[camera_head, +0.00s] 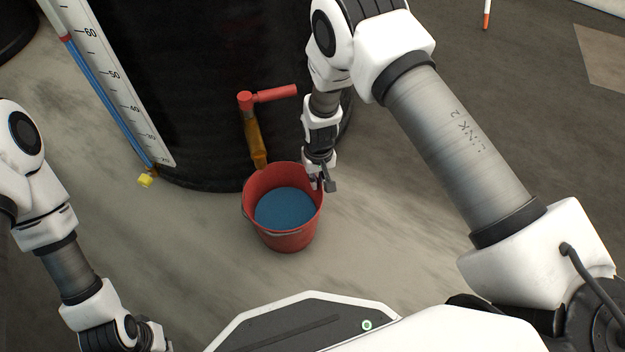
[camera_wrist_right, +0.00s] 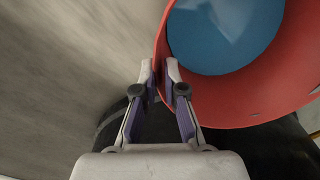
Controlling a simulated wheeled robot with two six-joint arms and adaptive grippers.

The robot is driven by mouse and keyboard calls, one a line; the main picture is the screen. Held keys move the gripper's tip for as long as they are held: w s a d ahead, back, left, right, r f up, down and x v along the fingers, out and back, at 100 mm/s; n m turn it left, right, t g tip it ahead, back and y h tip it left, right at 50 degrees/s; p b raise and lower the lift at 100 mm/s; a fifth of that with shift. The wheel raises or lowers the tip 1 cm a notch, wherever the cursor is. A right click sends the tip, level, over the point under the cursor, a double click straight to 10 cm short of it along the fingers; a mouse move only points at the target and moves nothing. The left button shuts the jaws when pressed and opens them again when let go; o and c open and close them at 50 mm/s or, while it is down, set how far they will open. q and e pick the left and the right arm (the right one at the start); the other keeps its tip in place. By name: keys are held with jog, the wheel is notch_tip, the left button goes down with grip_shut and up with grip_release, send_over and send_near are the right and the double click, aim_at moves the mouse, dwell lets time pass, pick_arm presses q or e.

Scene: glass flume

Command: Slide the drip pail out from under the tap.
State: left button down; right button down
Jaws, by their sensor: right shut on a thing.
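The drip pail (camera_head: 286,241) is a red bucket holding blue liquid, upright on the floor in the head view. The brass tap (camera_head: 256,145) with a red lever handle (camera_head: 272,95) comes off the black tank, and its spout ends at the pail's back rim. My right gripper (camera_head: 322,184) is at the pail's right rim. In the right wrist view my right gripper (camera_wrist_right: 161,72) is shut on the wall of the pail (camera_wrist_right: 225,100), one finger on each side. My left gripper (camera_head: 158,346) is at the bottom edge, away from the pail; its fingers are cut off.
The black tank (camera_head: 200,70) stands behind the pail. A level gauge (camera_head: 112,80) with a blue tube and a yellow fitting (camera_head: 146,180) runs down its left side. The pale concrete floor (camera_head: 390,210) is clear to the right of the pail and in front of it.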

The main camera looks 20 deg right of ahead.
jog(key=d+p, duration=0.2)
jog(key=d, duration=1)
jog(key=shift+d, duration=0.3)
dwell(1.2)
jog(key=shift+s, duration=0.1)
jog(key=d, duration=1.5)
jog(key=shift+w+d, duration=0.25)
jog(key=shift+w, duration=0.05)
dwell(1.6)
